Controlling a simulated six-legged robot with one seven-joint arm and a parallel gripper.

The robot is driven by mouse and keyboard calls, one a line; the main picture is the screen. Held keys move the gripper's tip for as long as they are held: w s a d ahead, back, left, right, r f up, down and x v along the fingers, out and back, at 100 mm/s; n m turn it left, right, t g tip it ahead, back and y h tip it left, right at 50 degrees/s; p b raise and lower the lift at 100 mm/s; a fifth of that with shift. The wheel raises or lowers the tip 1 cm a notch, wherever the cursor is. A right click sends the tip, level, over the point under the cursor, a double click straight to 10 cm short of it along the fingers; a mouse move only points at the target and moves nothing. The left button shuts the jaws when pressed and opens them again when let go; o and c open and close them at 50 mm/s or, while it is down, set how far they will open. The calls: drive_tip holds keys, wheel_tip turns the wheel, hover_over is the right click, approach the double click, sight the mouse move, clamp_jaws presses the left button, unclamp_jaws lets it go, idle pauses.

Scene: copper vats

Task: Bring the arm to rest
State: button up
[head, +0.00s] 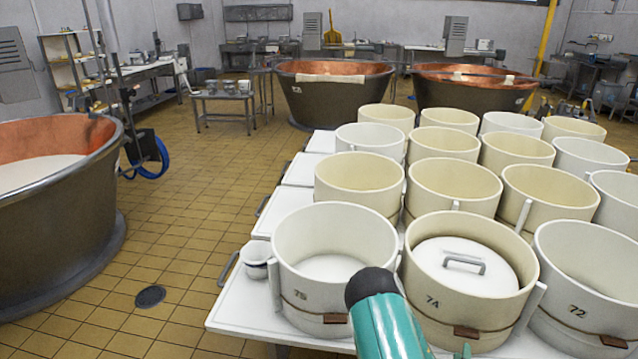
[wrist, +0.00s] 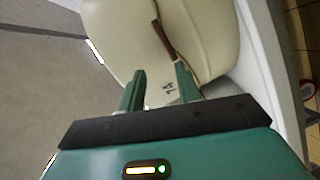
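My gripper (wrist: 160,72) shows in the wrist view with its two green fingers apart and nothing between them. It is open, in front of the outer wall of a cream tub marked 74 (wrist: 205,25). I cannot tell whether the fingertips touch the tub. In the head view my teal arm rises at the bottom centre, in front of tub 75 (head: 335,240) and tub 74 (head: 425,290). The fingers are not clearly seen there. A white lid with a grey handle (head: 465,266) lies inside tub 74.
Several round tubs stand close together on a white table (head: 232,312). A small white cup (head: 257,262) is beside tub 75. A copper vat (head: 60,200) with white liquid stands at left, and two more vats (head: 335,95) are behind. The tiled floor (head: 190,220) between is open.

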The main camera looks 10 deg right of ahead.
drive_tip(key=w+a+r+m+g+y, duration=0.2)
drive_tip(key=w+a+r+m, duration=0.2)
drive_tip(key=a+r, duration=0.3)
drive_tip(key=w+a+r+m+g+y, duration=0.2)
drive_tip(key=w+a+r+m+y, duration=0.15)
drive_tip(key=a+r, duration=0.35)
drive_tip(key=s+a+r+g+y, duration=0.1)
drive_tip(key=s+a+r, duration=0.1)
drive_tip(key=a+r, duration=0.3)
drive_tip(key=s+a+r+y, duration=0.2)
drive_tip(key=a+r, duration=0.1)
drive_tip(key=r, duration=0.5)
drive_tip(key=s+a+r+g, duration=0.1)
drive_tip(key=s+a+r, duration=0.1)
drive_tip(key=s, duration=0.4)
drive_tip(key=s+a+r+g, duration=0.1)
drive_tip(key=s+a+r, duration=0.2)
drive_tip(key=s+r, duration=0.2)
drive_tip(key=s+a+r, duration=0.3)
drive_tip(key=s+r, duration=0.1)
drive_tip(key=s, duration=0.5)
drive_tip(key=shift+s+r+g+y, duration=0.15)
drive_tip(key=shift+r+g+y, duration=0.1)
drive_tip(key=shift+g+y, duration=0.2)
